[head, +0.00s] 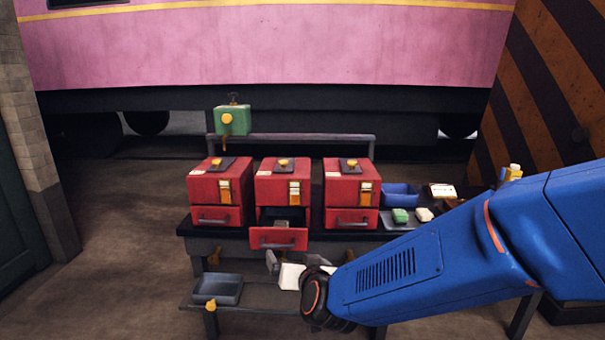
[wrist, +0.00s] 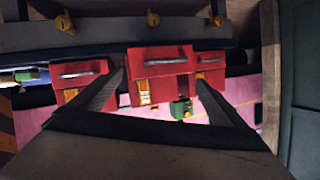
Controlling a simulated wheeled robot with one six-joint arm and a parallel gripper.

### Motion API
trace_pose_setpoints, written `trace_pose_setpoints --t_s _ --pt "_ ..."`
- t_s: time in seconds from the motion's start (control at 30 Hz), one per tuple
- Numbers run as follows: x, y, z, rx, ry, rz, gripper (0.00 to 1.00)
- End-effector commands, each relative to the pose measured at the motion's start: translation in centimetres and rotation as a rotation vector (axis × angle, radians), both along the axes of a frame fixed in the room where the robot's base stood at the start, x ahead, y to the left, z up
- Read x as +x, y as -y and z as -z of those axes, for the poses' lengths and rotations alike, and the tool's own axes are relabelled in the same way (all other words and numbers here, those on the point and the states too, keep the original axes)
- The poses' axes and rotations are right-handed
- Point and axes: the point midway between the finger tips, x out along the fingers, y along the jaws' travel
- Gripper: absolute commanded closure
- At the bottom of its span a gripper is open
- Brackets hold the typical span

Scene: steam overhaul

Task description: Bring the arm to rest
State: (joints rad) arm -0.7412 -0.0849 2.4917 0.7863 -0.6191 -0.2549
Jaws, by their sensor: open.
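My blue arm (head: 400,275) reaches in from the right, its dark wrist low before the bench. My gripper (head: 294,259) is in front of and below the middle red box's pulled-out drawer (head: 278,238). In the wrist view, which is upside down, my gripper (wrist: 162,82) shows two dark fingers spread wide. It is open, with nothing held between the fingers. The red boxes (wrist: 160,62) lie beyond the fingers. The wrist is partly hidden by my own arm in the head view.
Three red boxes stand on a dark bench; the left (head: 216,182) and right (head: 350,184) drawers are shut. A grey tray (head: 217,288) is on the lower shelf. A blue bin (head: 399,194) and small blocks (head: 400,215) are at right.

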Motion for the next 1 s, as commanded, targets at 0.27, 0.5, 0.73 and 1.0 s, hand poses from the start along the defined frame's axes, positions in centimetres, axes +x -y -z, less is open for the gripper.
trace_pose_setpoints --t_s 0.27,0.5,0.73,1.0 --pt "-2.6 6.1 -2.2 -0.005 -0.148 -0.098 0.05" --pt "-7.2 12.4 -2.7 -0.072 -0.292 -0.136 0.05" --pt "-13.5 19.5 -2.0 -0.167 -0.456 -0.107 0.05" --pt "-22.2 27.5 -0.8 -0.278 -0.664 0.007 0.05"
